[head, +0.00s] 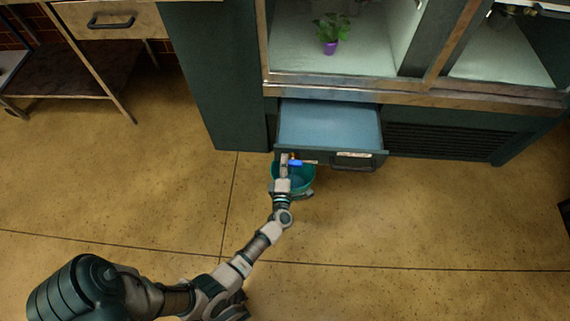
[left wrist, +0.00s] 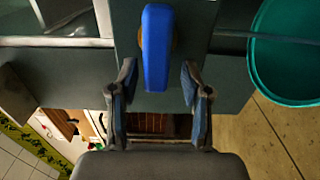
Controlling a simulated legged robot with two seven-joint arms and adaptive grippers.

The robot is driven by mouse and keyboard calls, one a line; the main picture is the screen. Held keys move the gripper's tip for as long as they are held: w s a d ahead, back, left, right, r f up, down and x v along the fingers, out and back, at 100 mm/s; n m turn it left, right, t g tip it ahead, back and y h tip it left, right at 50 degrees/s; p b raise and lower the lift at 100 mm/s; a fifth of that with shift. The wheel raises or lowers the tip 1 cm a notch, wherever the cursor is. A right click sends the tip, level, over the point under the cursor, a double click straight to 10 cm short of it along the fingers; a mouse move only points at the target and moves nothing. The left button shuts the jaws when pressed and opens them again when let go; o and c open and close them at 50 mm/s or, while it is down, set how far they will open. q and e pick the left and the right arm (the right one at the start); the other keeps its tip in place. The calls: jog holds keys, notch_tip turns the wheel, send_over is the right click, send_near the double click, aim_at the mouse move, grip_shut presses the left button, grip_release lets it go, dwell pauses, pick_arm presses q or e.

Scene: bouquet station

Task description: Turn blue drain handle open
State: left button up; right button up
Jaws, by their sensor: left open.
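The blue drain handle (head: 295,163) sits at the front left of the pulled-out drawer in the head view. In the left wrist view the blue handle (left wrist: 157,47) is a rounded bar running up and down the picture. My left gripper (head: 287,160) is at the handle and partly covers the drain fitting. In the left wrist view my left gripper (left wrist: 159,78) is open, with one finger on each side of the handle's lower end. Gaps show between the fingers and the handle. My right gripper is in neither view.
A teal bucket (head: 306,190) stands on the floor below the handle, close to my left wrist. The drawer (head: 330,125) stands open under the cabinet, with a dark pull at its front. A potted plant (head: 330,45) stands inside the cabinet. The floor around is clear.

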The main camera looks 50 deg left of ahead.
pick_arm(q)
jog(key=v, duration=1.2)
jog(key=shift+f, duration=0.1)
